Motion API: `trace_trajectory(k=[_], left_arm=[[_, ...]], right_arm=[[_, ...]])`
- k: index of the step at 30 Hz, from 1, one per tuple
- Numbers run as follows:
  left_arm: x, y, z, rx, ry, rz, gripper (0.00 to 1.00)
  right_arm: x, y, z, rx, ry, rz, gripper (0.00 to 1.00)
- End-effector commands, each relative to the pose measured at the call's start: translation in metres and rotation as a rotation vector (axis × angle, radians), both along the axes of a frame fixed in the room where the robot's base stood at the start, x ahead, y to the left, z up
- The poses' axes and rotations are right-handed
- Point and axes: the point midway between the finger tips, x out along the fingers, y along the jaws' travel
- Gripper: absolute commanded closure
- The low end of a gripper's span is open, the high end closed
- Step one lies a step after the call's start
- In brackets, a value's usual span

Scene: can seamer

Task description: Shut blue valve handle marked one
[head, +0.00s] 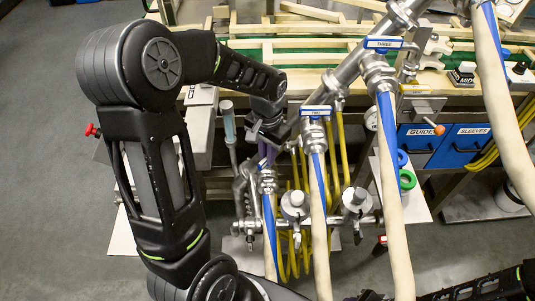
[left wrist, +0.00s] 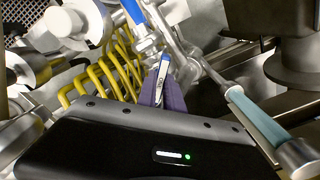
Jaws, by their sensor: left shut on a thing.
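My left gripper (head: 266,150) is at the leftmost hose valve (head: 267,183), below the end of the slanted metal pipe. Its purple fingers (left wrist: 163,95) are shut on the blue valve handle (left wrist: 164,70), which shows between them in the left wrist view with a white label. The label is too small to read for sure. In the head view the gripper hides most of this handle. A hose with a blue stripe (head: 270,225) hangs below the valve. Of my right arm only dark links show at the lower right; its gripper is not visible.
Blue handles marked TWO (head: 316,111) and THREE (head: 383,43) sit further up the pipe, crosswise to their hoses. Yellow coiled hoses (head: 291,245) hang close by. A rod with a light-blue grip (left wrist: 262,122) stands close to the left gripper. Grey floor is free at left.

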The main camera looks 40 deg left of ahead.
Motion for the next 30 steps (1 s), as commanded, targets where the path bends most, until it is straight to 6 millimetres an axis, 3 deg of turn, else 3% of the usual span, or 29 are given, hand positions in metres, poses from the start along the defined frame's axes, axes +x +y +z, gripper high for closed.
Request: trace_trajectory(k=[19, 20, 21, 27, 30], left_arm=[[0.0007, 0.0003, 0.0008, 0.001, -0.002, -0.087, 1.0], [0.0007, 0.0003, 0.0008, 0.001, -0.002, -0.087, 0.88], [0.0007, 0.0003, 0.0008, 0.001, -0.003, -0.087, 0.85], [0.0004, 0.0002, 0.0004, 0.0, -0.002, -0.086, 0.68], [0.0003, 0.0001, 0.0003, 0.0, -0.001, -0.086, 0.67]], right_arm=[[0.0003, 0.0, -0.0006, 0.0, -0.001, 0.0, 0.67], [0.0003, 0.0, -0.0006, 0.0, -0.001, 0.0, 0.67], [0.0003, 0.0, -0.0007, 0.0, -0.001, 0.0, 0.67], [0.0002, 0.0, -0.0007, 0.0, -0.001, 0.0, 0.67], [0.0002, 0.0, -0.0007, 0.0, -0.001, 0.0, 0.67]])
